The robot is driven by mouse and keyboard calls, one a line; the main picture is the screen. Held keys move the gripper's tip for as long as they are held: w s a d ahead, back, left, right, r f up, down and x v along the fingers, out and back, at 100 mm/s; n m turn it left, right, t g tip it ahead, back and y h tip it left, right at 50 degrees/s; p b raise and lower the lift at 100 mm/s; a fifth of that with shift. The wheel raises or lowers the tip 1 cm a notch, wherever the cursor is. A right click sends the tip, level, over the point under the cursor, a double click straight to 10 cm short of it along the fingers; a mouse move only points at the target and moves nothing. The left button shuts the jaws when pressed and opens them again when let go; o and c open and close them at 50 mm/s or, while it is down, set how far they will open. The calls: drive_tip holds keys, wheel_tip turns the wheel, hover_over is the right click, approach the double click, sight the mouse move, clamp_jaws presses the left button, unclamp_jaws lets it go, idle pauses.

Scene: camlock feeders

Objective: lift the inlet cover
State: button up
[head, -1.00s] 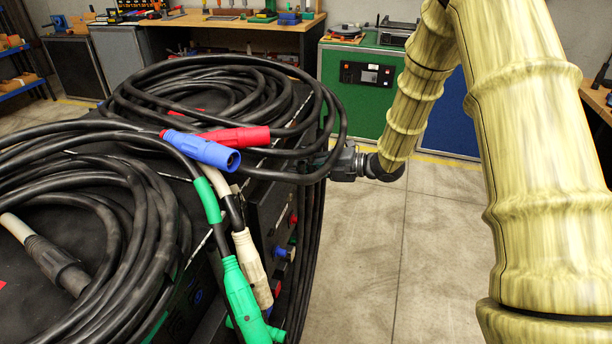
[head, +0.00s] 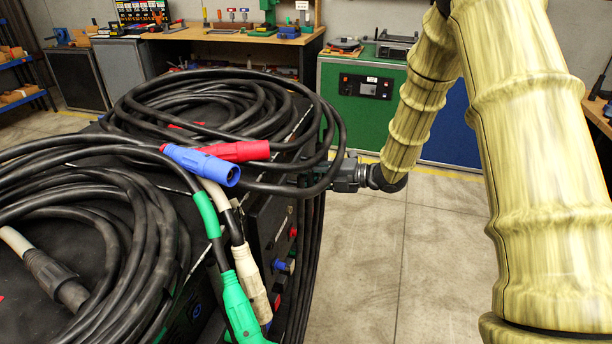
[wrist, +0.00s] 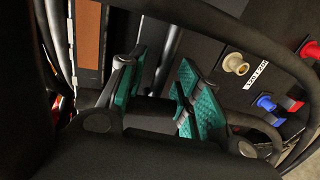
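The black cabinet's side panel carries the inlets: a white inlet (wrist: 236,64), a blue inlet (wrist: 266,102) and a red one (wrist: 312,48) in the wrist view. In the head view a blue inlet (head: 284,265) shows low on that side. I cannot tell for sure which part is the inlet cover. A grey-edged brown plate (wrist: 88,38) stands upright left of my fingers. My gripper (wrist: 160,92) has teal pads spread apart, with dark strips behind the gap and nothing clearly held. In the head view its fingers are hidden behind the cable loops.
Coiled black cables (head: 225,95) cover the cabinet top and loop past my wrist. Blue (head: 200,164), red (head: 237,151), green (head: 238,308) and white connectors hang at the corner. A green cabinet (head: 362,100) stands behind. The floor (head: 405,270) to the right is clear.

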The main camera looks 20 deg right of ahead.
drive_tip(key=v, duration=1.1)
drive_tip(key=shift+d, duration=0.2)
drive_tip(key=shift+s, duration=0.1)
drive_tip(key=s+a+f+m+h+p, duration=0.1)
drive_tip(key=s+a+f+m+h, duration=0.2)
drive_tip(key=f+m, duration=0.4)
drive_tip(key=s+a+f+m+g+h+p, duration=0.1)
drive_tip(key=s+f+m+h+p, duration=0.3)
drive_tip(key=f, duration=0.6)
drive_tip(key=s+a+f+m+h+b, duration=0.1)
drive_tip(key=s+a+f+m+h, duration=0.15)
drive_tip(key=s+f+m, duration=0.4)
drive_tip(key=s+f+m+g+h+p, duration=0.1)
drive_tip(key=s+f+m+g, duration=0.1)
drive_tip(key=s, duration=0.7)
drive_tip(key=s+a+f+m+g+h+p, duration=0.1)
drive_tip(key=s+f+m+g, duration=0.2)
drive_tip(key=s, duration=0.6)
drive_tip(key=s+a+f+m+g+h+p, duration=0.1)
drive_tip(key=s+f+m+g, duration=0.1)
drive_tip(key=s+f+m, duration=0.3)
drive_tip(key=s+m, duration=0.2)
drive_tip(key=s, duration=0.2)
drive_tip(key=shift+f+g, duration=0.2)
drive_tip(key=shift+g, duration=0.2)
